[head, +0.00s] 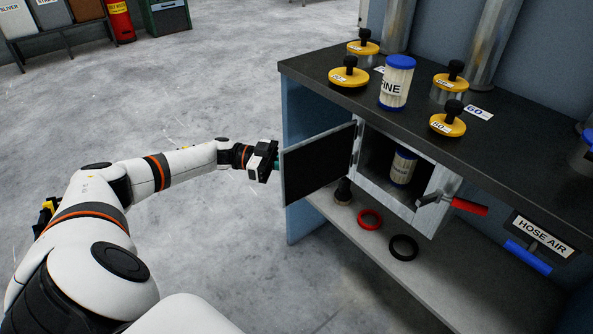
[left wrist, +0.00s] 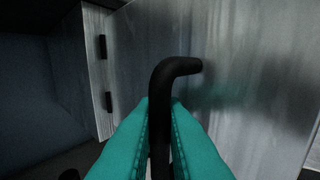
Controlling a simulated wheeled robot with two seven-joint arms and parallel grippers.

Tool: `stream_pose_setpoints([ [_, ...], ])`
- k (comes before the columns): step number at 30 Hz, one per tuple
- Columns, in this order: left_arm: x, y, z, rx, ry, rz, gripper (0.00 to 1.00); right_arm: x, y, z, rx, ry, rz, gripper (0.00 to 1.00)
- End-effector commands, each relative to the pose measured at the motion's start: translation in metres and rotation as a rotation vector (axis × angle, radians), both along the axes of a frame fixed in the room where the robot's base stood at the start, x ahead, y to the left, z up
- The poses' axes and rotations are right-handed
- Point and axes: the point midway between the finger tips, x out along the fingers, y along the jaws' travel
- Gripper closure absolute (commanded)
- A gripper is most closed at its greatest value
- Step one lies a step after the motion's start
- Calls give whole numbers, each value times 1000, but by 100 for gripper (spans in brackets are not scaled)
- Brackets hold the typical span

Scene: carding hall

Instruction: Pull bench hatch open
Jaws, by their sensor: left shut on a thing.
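The bench hatch door (head: 318,165) stands swung wide open to the left of its box, its dark inner face toward the head camera. In the left wrist view its grey metal face (left wrist: 245,75) fills the right side, with hinges at the left. My left gripper (head: 272,165) is at the door's free edge. In the left wrist view its teal fingers (left wrist: 160,135) are shut on the black bent handle (left wrist: 175,70). Inside the open box (head: 385,160) stands a white filter cartridge (head: 403,167). My right gripper is in neither view.
The dark bench top (head: 430,90) holds yellow-lidded pots (head: 348,74) and a blue-capped FINE cartridge (head: 396,86). A red-handled lever (head: 465,205) sticks out right of the box. On the lower shelf (head: 400,275) lie a red ring (head: 369,220) and a black ring (head: 404,248). Open floor lies left.

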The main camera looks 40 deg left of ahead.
Motion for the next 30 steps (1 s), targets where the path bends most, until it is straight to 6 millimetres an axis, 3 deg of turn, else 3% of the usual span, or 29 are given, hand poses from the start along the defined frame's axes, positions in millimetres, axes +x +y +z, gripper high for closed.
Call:
stream_pose_setpoints([
  [14, 2, 2, 0, 0, -1, 3, 100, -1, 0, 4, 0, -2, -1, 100],
  [15, 2, 1, 0, 0, -1, 3, 85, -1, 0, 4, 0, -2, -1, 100],
  [18, 2, 1, 0, 0, -1, 2, 70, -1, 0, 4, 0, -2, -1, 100],
  [26, 1, 2, 0, 0, -1, 2, 70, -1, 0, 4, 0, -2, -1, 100],
  [30, -3, 11, -1, 2, 1, 4, 70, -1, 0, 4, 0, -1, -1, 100],
])
